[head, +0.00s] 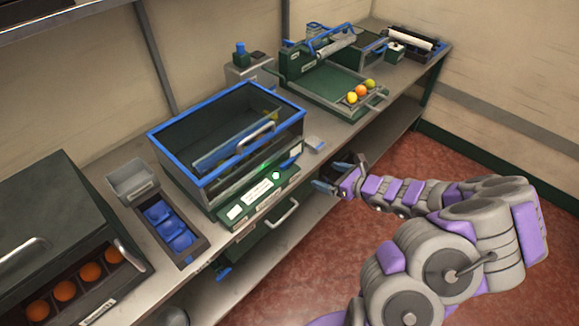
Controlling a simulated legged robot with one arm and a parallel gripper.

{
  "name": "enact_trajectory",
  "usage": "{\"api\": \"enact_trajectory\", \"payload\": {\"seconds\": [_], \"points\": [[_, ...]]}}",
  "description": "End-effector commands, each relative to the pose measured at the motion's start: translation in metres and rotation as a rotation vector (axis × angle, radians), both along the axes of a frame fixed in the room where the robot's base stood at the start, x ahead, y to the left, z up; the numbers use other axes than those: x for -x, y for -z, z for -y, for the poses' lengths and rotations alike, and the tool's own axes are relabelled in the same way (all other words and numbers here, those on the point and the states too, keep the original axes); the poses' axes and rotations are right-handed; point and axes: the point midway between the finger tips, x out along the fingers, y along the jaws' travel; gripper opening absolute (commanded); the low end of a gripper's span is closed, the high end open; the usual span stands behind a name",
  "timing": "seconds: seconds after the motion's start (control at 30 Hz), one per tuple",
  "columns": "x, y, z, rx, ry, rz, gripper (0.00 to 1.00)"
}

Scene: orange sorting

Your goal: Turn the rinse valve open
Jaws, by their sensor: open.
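The blue-rimmed tank (176,168) stands on the bench with a clear front and a dark green base. On its front panel are a glowing green light (276,175) and white labels (257,190). A small blue part (223,273) shows low under the bench edge; I cannot tell whether it is the rinse valve. No valve can be clearly identified. My gripper (331,175) is open and empty, just off the bench's front edge, right of the tank's front panel and apart from it.
Oranges (65,290) sit in a dark bin at the lower left, beside a tray of blue items (172,228). A green tray (330,90) holds three fruits. A silver handle (282,213) juts out below the tank. The red floor at right is clear.

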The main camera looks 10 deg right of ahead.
Motion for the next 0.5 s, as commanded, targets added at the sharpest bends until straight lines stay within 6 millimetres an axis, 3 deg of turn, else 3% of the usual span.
{"api": "enact_trajectory", "payload": {"seconds": [0.5], "points": [[-0.041, 0.023, -0.039, 0.005, -0.004, -0.003, 1.00]]}}
